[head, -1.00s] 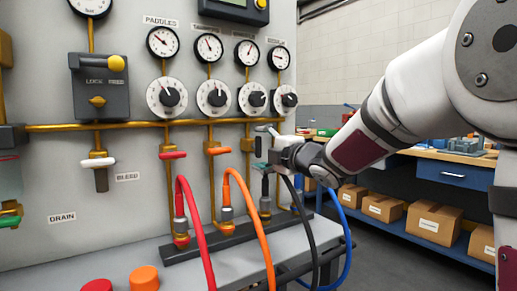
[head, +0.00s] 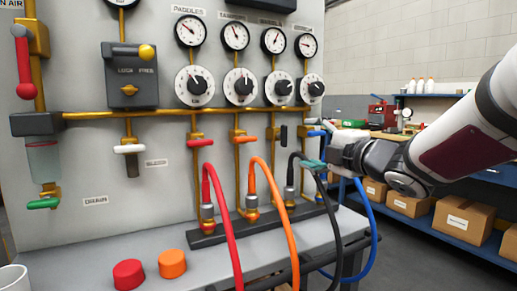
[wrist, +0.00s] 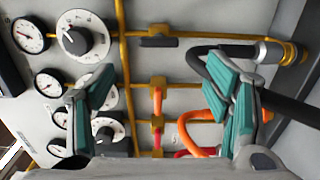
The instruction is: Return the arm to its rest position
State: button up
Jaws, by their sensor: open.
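My gripper (head: 316,147) is open in the head view, at the right end of the panel's hose row. Its two teal-padded fingers stand wide apart in the wrist view (wrist: 168,98), with nothing held between them. A black hose (head: 322,192) arcs close by the lower finger; in the wrist view it passes behind the right finger (wrist: 200,70). I cannot tell whether they touch. My arm reaches in from the right edge of the head view. The black valve handle (head: 284,135) is upright, left of my gripper.
A red hose (head: 222,215), an orange hose (head: 277,205) and a blue hose (head: 371,225) hang over the grey bench (head: 105,245). Red (head: 129,274) and orange (head: 172,263) caps lie on it. Blue shelving (head: 425,219) with boxes stands right. Open floor lies between.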

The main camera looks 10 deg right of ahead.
jog(key=s+d+f+m+g+h, duration=0.35)
jog(key=s+f+m+h, duration=0.2)
jog(key=s+m, duration=0.25)
jog(key=s+d+f+m+g+h, duration=0.2)
jog(key=s+f+m+g+h, duration=0.2)
jog(key=s+f+m, duration=0.3)
jog(key=s+a+f+m+g+y, duration=0.1)
jog(key=s+a+f+m+g, duration=0.15)
jog(key=s, duration=0.65)
jog(key=s+a+f+m+g+y, duration=0.2)
jog(key=s+a+f+g, duration=0.15)
jog(key=s, duration=0.65)
jog(key=s+a+f+m+g+y, duration=0.1)
jog(key=s+a+f+m+g, duration=0.25)
jog(key=s, duration=0.55)
notch_tip(320, 180, up, 34)
jog(key=d+n+t+p, duration=0.1)
jog(key=t+p, duration=0.3)
jog(key=p, duration=2.7)
jog(key=shift+w+p, duration=0.15)
jog(key=shift+p, duration=0.2)
